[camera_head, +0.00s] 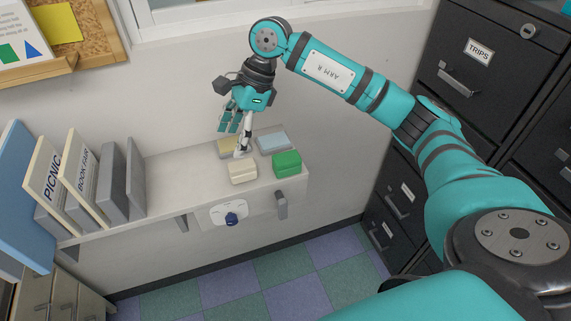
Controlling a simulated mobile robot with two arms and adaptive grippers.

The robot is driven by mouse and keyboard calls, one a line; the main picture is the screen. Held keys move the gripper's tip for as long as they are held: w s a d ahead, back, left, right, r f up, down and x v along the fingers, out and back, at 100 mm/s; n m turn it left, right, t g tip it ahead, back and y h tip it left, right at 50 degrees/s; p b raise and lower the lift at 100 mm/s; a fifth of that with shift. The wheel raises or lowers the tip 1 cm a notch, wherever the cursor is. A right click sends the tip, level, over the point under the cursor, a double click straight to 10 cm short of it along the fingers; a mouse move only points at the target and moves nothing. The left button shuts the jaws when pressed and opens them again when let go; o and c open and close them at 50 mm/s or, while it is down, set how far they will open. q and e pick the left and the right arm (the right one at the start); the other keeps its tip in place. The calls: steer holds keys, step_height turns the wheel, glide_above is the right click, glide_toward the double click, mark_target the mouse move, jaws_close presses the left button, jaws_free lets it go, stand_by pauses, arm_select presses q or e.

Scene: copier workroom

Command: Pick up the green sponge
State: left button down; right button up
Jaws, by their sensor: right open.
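The green sponge (287,164) sits on the right end of the wall shelf (180,187), close to its front edge. A cream sponge (242,171) lies just left of it, a light blue one (273,142) behind it, and a yellowish one (229,148) behind the cream one. My right gripper (238,139) is open and points down above the sponges. It is left of and behind the green sponge, apart from it, and partly hides the yellowish sponge. I cannot tell whether a fingertip touches anything. My left gripper is not in view.
Binders and grey holders (95,180) stand along the shelf's left part. A dispenser-like fixture (230,214) hangs under the shelf's front. Black filing cabinets (480,80) stand at the right. The shelf's middle is clear.

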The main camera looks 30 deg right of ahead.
steer(key=d+r+h, duration=0.4)
steer(key=d+h, duration=0.1)
steer(key=d, duration=0.8)
steer(key=p, duration=0.4)
glide_toward(287, 157)
steer(key=shift+m+g, duration=0.3)
steer(key=shift+g, duration=0.1)
steer(key=f, duration=0.2)
steer(key=w+f, duration=0.1)
steer(key=f, duration=0.2)
steer(key=shift+w+f, duration=0.1)
steer(key=shift+f, duration=0.55)
steer(key=f, duration=0.1)
steer(key=f+p, duration=0.2)
steer(key=shift+s+a+f, duration=0.15)
steer(key=shift+s+f, duration=0.1)
steer(key=shift+f, duration=0.5)
steer(key=shift+w, duration=0.1)
steer(key=shift+c, duration=0.2)
